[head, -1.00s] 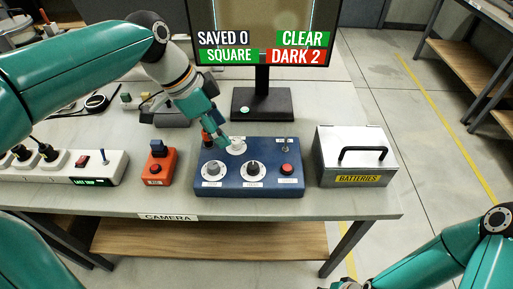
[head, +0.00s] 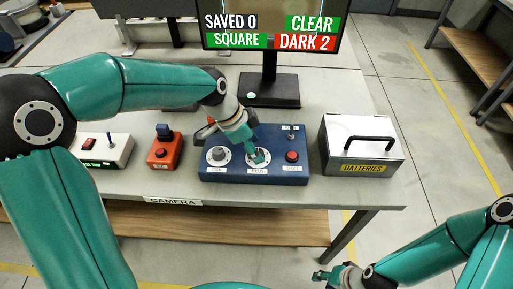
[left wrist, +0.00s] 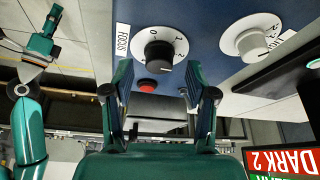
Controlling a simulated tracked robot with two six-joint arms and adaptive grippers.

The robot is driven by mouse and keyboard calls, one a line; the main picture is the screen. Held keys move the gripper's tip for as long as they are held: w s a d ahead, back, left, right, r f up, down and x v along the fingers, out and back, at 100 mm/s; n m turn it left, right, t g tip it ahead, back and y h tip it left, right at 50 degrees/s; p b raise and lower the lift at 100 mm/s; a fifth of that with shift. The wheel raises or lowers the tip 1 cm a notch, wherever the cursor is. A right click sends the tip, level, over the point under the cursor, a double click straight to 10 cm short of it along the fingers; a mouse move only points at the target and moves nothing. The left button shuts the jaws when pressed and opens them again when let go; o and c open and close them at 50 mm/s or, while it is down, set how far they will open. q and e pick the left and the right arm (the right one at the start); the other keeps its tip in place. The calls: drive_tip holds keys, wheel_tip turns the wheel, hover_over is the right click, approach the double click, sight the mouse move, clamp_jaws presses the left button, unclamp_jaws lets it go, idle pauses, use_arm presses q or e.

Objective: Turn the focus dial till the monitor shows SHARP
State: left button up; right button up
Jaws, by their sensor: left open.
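The focus dial (left wrist: 158,52), a black knob on a white ring with a FOCUS label, shows in the left wrist view. In the head view its ring (head: 250,156) is partly hidden by my left gripper (head: 258,157). In the left wrist view the fingers of my left gripper (left wrist: 158,72) are apart, one to each side of the knob; I cannot tell whether they touch it. The monitor (head: 272,42) reads SAVED 0, CLEAR, SQUARE and, in red, DARK 2; its top is cut off. My right gripper (head: 330,275) is low, off the table; its jaw state is unclear.
The blue panel (head: 210,174) also bears a grey dial (head: 217,154), a red button (head: 291,156), a small switch (head: 290,133) and a pale dial (left wrist: 248,43). An orange button box (head: 163,155) stands left, a metal BATTERIES box (head: 360,148) right. A power strip (head: 105,150) lies far left.

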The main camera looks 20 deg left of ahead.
use_arm(q)
drive_tip(key=shift+x, duration=0.9)
clamp_jaws()
